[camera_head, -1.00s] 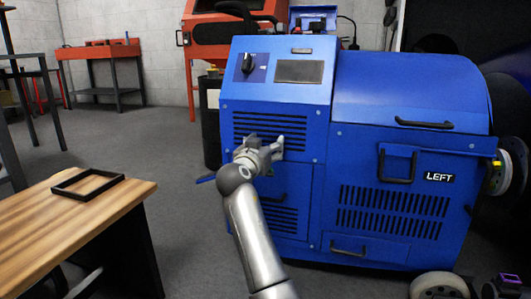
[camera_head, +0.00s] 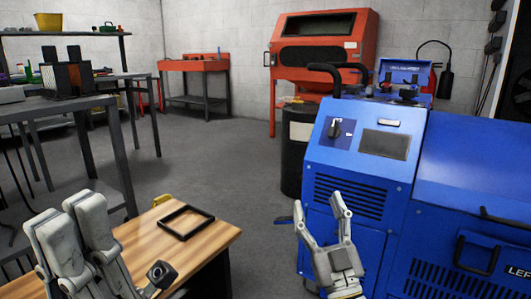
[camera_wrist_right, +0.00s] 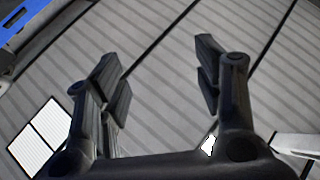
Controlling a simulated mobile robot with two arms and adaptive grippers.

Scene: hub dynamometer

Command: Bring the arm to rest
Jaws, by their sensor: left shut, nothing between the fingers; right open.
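My right gripper (camera_head: 318,203) is open and empty, with its fingers pointing up in front of the vented panel of the blue machine (camera_head: 345,160). In the right wrist view its two spread fingers (camera_wrist_right: 158,58) have nothing between them, only a grey ribbed surface with bright white panels behind. My left gripper (camera_head: 66,215) is at the lower left, close to the camera, with its fingers together and empty. It overlaps the left part of the wooden table (camera_head: 215,238) in the picture; I cannot tell the gap.
A black frame (camera_head: 186,222) lies on the wooden table. A dark barrel (camera_head: 293,165) and a red cabinet (camera_head: 325,50) stand behind the blue machine. Grey benches (camera_head: 60,107) stand at the left. The grey floor (camera_head: 215,160) between is open.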

